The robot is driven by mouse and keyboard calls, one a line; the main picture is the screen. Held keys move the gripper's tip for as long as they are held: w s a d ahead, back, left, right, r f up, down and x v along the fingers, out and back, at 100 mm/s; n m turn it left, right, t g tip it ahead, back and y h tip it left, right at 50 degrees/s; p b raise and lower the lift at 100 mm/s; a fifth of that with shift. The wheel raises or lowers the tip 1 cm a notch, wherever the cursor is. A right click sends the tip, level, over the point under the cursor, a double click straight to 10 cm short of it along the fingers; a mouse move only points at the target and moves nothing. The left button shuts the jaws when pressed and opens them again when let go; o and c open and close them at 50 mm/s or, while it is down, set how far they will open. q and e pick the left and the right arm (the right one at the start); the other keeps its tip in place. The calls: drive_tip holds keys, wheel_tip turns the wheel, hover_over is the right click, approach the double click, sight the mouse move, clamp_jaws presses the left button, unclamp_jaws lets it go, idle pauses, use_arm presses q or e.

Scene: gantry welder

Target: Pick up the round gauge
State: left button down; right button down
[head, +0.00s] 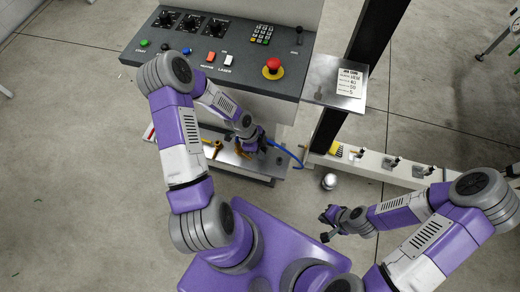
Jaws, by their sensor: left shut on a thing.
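My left gripper (254,146) is over the grey shelf (233,157) below the control panel. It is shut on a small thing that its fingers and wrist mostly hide. I cannot make out whether that thing is the round gauge, and no round gauge shows clearly elsewhere. A blue hose (287,150) curves away to the right of this gripper. My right gripper (323,227) is open and empty, low over the floor at the lower right of the middle.
The control panel (215,60) has dials, buttons, a keypad and a red emergency knob (273,67). A silver rounded object (329,181) stands near the pale rail (370,163). A label plate (350,83) is beside the dark upright.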

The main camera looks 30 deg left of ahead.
use_arm(q)
wheel_tip(320, 180, up, 10)
drive_tip(key=p, duration=0.3)
drive_tip(key=shift+r+p, duration=1.15)
